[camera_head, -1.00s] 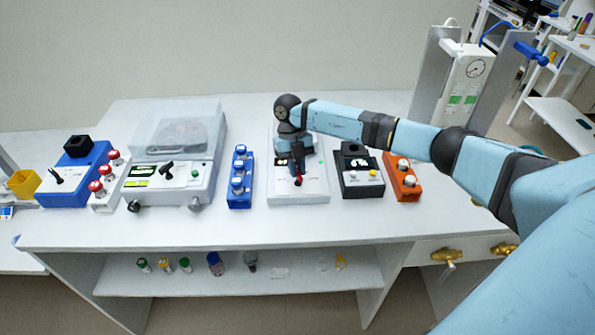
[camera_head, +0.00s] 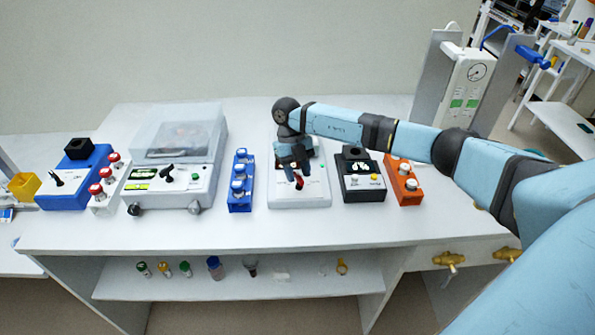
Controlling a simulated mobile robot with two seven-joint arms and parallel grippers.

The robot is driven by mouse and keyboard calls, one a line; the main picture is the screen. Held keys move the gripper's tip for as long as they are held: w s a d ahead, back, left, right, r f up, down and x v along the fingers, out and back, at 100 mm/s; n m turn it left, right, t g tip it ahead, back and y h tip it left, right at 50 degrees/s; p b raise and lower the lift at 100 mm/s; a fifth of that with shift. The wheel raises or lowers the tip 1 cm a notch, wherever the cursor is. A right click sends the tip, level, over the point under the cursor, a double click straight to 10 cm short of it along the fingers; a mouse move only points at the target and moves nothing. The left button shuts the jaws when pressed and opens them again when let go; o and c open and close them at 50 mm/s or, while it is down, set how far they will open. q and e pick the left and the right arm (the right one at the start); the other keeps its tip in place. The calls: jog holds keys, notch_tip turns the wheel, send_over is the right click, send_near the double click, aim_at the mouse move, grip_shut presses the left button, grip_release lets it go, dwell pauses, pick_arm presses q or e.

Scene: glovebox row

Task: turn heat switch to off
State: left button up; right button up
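A white hotplate-like unit (camera_head: 318,190) stands in the middle of the bench, with a red-tipped switch lever (camera_head: 299,183) on its front face. The label beside the lever is too small to read, so I cannot tell for sure that it is the heat switch. My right gripper (camera_head: 295,174) points down over the unit's front, at the red lever. The fingers hide part of the lever, and I cannot tell whether they are closed on it. My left gripper is not in view.
A blue block with knobs (camera_head: 239,184) stands left of the unit. A black device (camera_head: 362,178) and an orange block (camera_head: 404,184) stand to its right. A centrifuge-like machine (camera_head: 170,185) is further left. The bench front (camera_head: 270,230) is clear.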

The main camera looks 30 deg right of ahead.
jog(key=shift+w+r, duration=0.1)
jog(key=b+v, duration=0.2)
jog(key=v, duration=1.1)
jog(key=shift+r, duration=0.3)
jog(key=shift+w+d, duration=0.1)
